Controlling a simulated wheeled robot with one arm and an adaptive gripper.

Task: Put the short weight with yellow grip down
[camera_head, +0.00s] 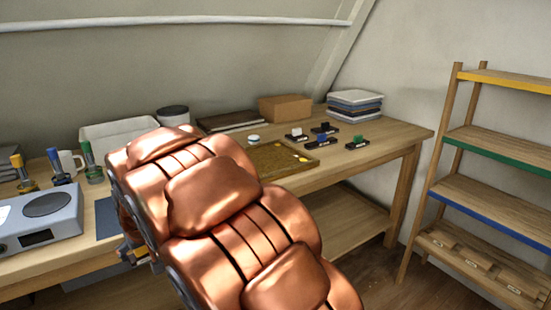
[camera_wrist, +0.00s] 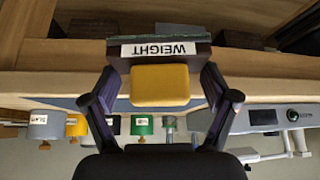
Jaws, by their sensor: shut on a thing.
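The weight with the yellow grip (camera_wrist: 160,85) is in my gripper (camera_wrist: 160,90) in the wrist view. Its dark base carries a white label reading WEIGHT (camera_wrist: 158,49). The two dark fingers close on either side of the yellow block. Several small black weights with white (camera_head: 296,133), blue (camera_head: 321,138) and green (camera_head: 358,140) grips stand on the table's right part.
A grey scale (camera_head: 45,215) and a blue mat (camera_head: 108,218) are at the left. A gold tray (camera_head: 290,168) lies behind my arm. A box (camera_head: 285,107) and stacked trays (camera_head: 355,104) stand at the back. A shelf rack (camera_head: 490,140) is at right. The table's right end (camera_head: 400,135) is clear.

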